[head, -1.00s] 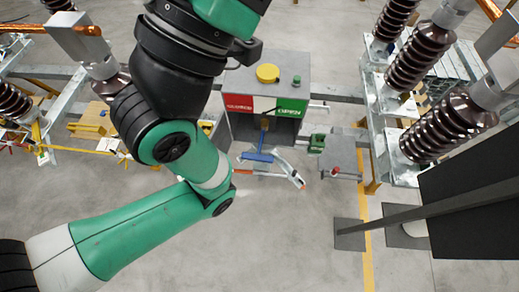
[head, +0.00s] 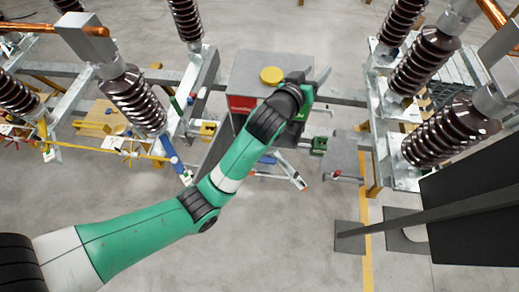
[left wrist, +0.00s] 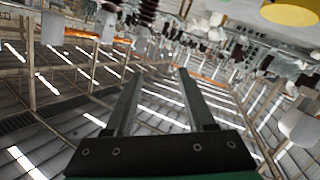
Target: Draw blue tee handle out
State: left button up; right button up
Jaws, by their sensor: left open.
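The blue tee handle (head: 266,159) is at the front of a grey cabinet (head: 250,65) in the head view. My left forearm and wrist hide most of it. Only a small blue part shows beside the green arm link. My left gripper (head: 322,78) is above the cabinet's right end, away from the handle and pointing up and to the right. In the left wrist view my left gripper (left wrist: 156,74) has its two fingers apart with nothing between them. The handle cannot be made out in that view. My right gripper is not in view.
A yellow round knob (head: 271,75) is on the cabinet top. Brown ribbed insulators stand left (head: 132,97) and right (head: 430,55). A grey box (head: 345,172) with a red knob is right of the handle. Open floor lies in front.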

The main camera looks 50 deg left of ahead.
pick_arm(q)
notch_tip(320, 180, down, 16)
jog(key=s+a+g, duration=0.2)
jog(key=s+g, duration=0.1)
jog(key=g, duration=0.1)
jog(key=g+p, duration=0.2)
jog(key=g, duration=0.3)
send_over(263, 159)
jog(key=s, duration=0.2)
jog(key=shift+y, duration=0.3)
jog(key=f, duration=1.1)
jog(key=a+f, duration=0.1)
jog(key=f, duration=0.5)
jog(key=shift+w+f, duration=0.25)
jog(key=shift+f, duration=0.1)
jog(key=b+x, duration=0.8)
jog(key=b, duration=0.1)
jog(key=shift+r, duration=0.1)
jog(key=shift+w+a+b, duration=0.1)
jog(key=shift+w+b, duration=0.1)
jog(key=shift+b, duration=0.2)
jog(key=shift+r, duration=0.1)
grip_shut()
